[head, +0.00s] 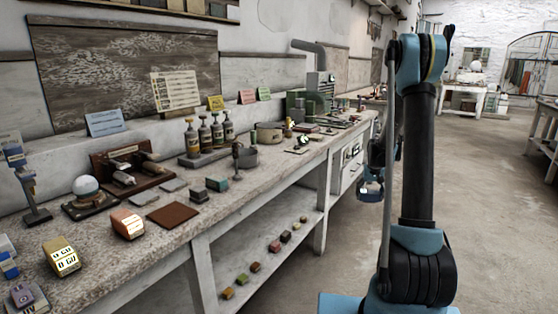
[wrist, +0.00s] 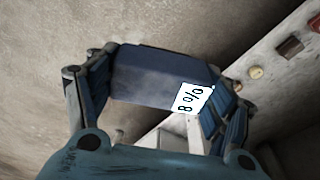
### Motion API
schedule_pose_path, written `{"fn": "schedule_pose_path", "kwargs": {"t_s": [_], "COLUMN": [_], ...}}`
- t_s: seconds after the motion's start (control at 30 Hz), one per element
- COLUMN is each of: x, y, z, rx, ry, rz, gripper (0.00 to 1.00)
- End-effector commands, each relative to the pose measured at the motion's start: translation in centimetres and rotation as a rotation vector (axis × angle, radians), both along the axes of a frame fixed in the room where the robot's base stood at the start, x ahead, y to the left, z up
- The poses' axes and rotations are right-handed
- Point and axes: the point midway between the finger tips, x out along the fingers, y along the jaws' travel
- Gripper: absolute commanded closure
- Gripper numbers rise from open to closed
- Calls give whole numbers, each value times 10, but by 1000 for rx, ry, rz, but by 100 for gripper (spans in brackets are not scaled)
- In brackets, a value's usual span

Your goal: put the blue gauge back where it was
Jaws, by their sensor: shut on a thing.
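My gripper (wrist: 165,95) is shut on the blue gauge (wrist: 150,80), a dark blue block with a white label reading "8 %" at its right end in the wrist view. The fingers press on its two ends. In the head view my gripper (head: 370,190) hangs in front of the bench's right part, beyond its front edge, above the floor. The gauge is small and partly hidden there. The long stone-topped bench (head: 120,262) carries other gauge-like blocks: a yellow one (head: 62,257) marked "0 GU", an orange one (head: 127,223) and a purple one (head: 27,296).
A brown mat (head: 173,215) lies near the bench's front edge. Small blocks (head: 255,267) lie on the lower shelf. The floor (head: 335,275) is clear.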

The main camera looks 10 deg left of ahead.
Motion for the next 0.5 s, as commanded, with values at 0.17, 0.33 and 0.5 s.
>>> {"fn": "schedule_pose_path", "kwargs": {"t_s": [0.17, 0.33, 0.5], "x": [0, 0, -7], "y": [6, 8, 26], "z": [0, 1, 14], "rx": [0, 0, 1], "ry": [0, 0, 0], "rz": [7, 10, 56], "gripper": [44, 44, 44]}}
